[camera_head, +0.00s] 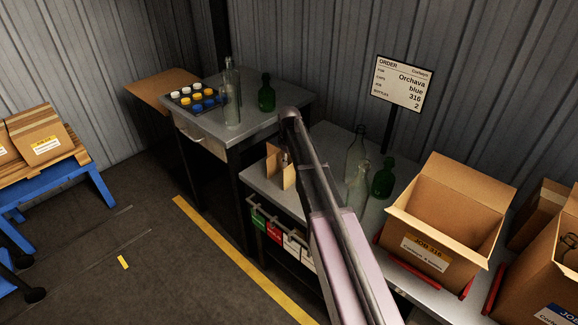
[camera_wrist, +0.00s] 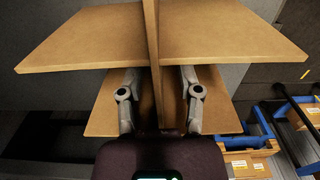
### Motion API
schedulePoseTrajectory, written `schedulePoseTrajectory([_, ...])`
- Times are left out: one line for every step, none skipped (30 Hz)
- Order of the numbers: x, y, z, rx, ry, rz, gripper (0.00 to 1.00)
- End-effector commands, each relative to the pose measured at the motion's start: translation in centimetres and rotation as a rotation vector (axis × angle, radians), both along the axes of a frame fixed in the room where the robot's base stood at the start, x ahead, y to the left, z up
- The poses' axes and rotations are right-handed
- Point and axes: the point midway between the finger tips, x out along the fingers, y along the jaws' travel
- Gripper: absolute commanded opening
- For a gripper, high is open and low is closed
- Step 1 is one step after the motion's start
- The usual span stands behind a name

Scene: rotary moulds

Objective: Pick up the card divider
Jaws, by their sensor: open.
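The card divider (camera_head: 274,166) is a brown cardboard piece of crossed panels, standing upright on the grey metal bench, partly hidden behind my arm in the head view. In the wrist view the card divider (camera_wrist: 228,30) fills the top, with one panel running edge-on down the middle. My gripper (camera_wrist: 158,76) is open, with one finger on each side of that middle panel. Small gaps seem to show between fingers and panel; contact cannot be told. In the head view my gripper is mostly hidden by the arm.
Clear bottles (camera_head: 356,155) and a green bottle (camera_head: 383,178) stand right of my arm. An open carton (camera_head: 440,245) sits on a red frame further right. An order sign (camera_head: 402,84) stands behind. Another bench (camera_head: 270,115) holds bottles and a tray of coloured caps (camera_head: 196,98).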

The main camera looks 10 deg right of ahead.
Motion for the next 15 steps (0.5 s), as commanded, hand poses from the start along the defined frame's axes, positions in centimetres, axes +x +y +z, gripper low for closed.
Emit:
schedulePoseTrajectory([0.0,-0.01,0.0,0.0,0.0,0.0,0.46])
schedulePoseTrajectory([0.0,-0.01,0.0,0.0,0.0,0.0,0.46])
schedulePoseTrajectory([0.0,-0.01,0.0,0.0,0.0,0.0,0.46])
schedulePoseTrajectory([0.0,-0.01,0.0,0.0,0.0,0.0,0.4])
schedulePoseTrajectory([0.0,-0.01,0.0,0.0,0.0,0.0,0.31])
schedulePoseTrajectory([0.0,-0.02,0.0,0.0,0.0,0.0,0.19])
schedulePoseTrajectory([0.0,-0.02,0.0,0.0,0.0,0.0,0.1])
schedulePoseTrajectory([0.0,-0.02,0.0,0.0,0.0,0.0,0.01])
schedulePoseTrajectory([0.0,-0.02,0.0,0.0,0.0,0.0,0.0])
schedulePoseTrajectory([0.0,-0.02,0.0,0.0,0.0,0.0,0.0])
schedulePoseTrajectory([0.0,-0.03,0.0,0.0,0.0,0.0,0.0])
schedulePoseTrajectory([0.0,-0.03,0.0,0.0,0.0,0.0,0.0])
schedulePoseTrajectory([0.0,-0.03,0.0,0.0,0.0,0.0,0.0])
schedulePoseTrajectory([0.0,-0.03,-0.01,0.0,0.0,0.0,0.0])
schedulePoseTrajectory([0.0,-0.03,0.0,0.0,0.0,0.0,0.0])
